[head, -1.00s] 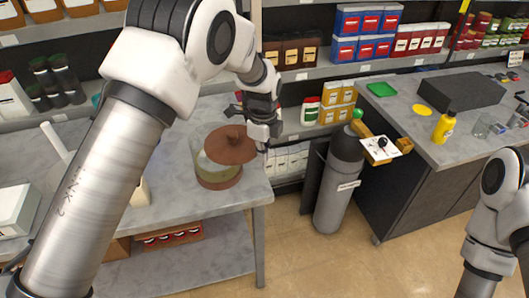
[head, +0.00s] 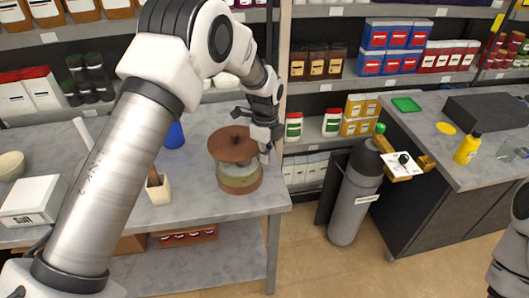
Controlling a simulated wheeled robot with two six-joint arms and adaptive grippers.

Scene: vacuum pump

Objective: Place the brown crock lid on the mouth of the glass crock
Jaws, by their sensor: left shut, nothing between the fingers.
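The brown crock lid (head: 231,149) with a small knob is at the top of the glass crock (head: 240,182), shifted toward the left and back of it. The lid covers most of the mouth from this view; whether it rests on the rim I cannot tell. The crock has a brown base and yellowish-green content, and stands near the table's right edge. My left gripper (head: 265,146) is shut with nothing between its fingers, at the lid's right side, close to or touching its edge. My right gripper is out of view.
On the grey table (head: 207,197) stand a beige holder (head: 157,190) with a brown handle, a blue cup (head: 175,135) and a white salt box (head: 33,200). A grey gas cylinder (head: 352,195) stands on the floor to the right. Stocked shelves are behind.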

